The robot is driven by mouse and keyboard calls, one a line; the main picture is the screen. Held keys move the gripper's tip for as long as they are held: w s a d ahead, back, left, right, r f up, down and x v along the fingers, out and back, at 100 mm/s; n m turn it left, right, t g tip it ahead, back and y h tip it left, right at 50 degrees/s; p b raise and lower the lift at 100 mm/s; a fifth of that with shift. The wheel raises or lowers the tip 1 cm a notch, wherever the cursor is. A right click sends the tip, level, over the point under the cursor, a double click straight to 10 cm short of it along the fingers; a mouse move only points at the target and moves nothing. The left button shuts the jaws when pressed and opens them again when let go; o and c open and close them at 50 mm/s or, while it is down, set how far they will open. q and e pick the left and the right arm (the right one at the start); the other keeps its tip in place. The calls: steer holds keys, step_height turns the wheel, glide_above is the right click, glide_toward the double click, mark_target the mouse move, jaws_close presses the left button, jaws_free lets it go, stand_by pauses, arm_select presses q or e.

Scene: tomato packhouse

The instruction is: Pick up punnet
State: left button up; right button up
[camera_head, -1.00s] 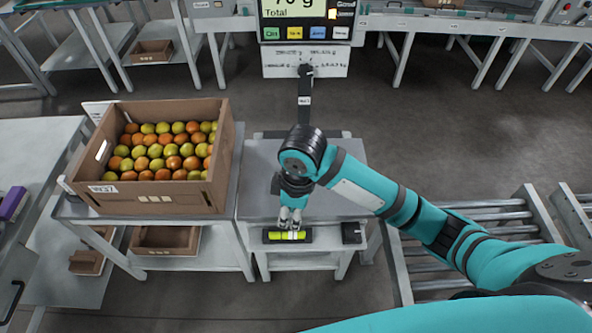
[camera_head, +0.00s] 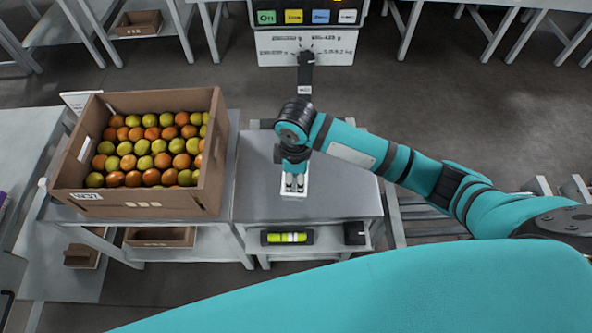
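A small white tray-like thing, which looks like the punnet (camera_head: 294,195), shows at the middle of the grey table top (camera_head: 345,195). My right gripper (camera_head: 294,183) points down right at it, its two pale fingers a little apart and overlapping it in the picture. The fingers and wrist hide most of it. I cannot tell whether the fingers grip it, or whether it rests on the table or hangs just above. My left gripper is out of view.
A cardboard crate (camera_head: 140,205) of red and yellow-green tomatoes stands on the left table. A yellow-green cylinder in a dark holder (camera_head: 287,238) and a black box (camera_head: 354,233) sit below the table's front edge. A scale display (camera_head: 307,17) stands behind.

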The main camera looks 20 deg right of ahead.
mark_target(294, 194)
step_height(294, 194, down, 3)
steer(key=shift+w+f, duration=0.1)
steer(key=shift+f, duration=0.95)
steer(key=f, duration=0.3)
steer(key=shift+w+a+f, duration=0.1)
steer(key=shift+a+f, duration=0.1)
steer(key=shift+f, duration=0.6)
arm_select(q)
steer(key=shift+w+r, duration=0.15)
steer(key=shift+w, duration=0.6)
arm_select(e)
jaws_close()
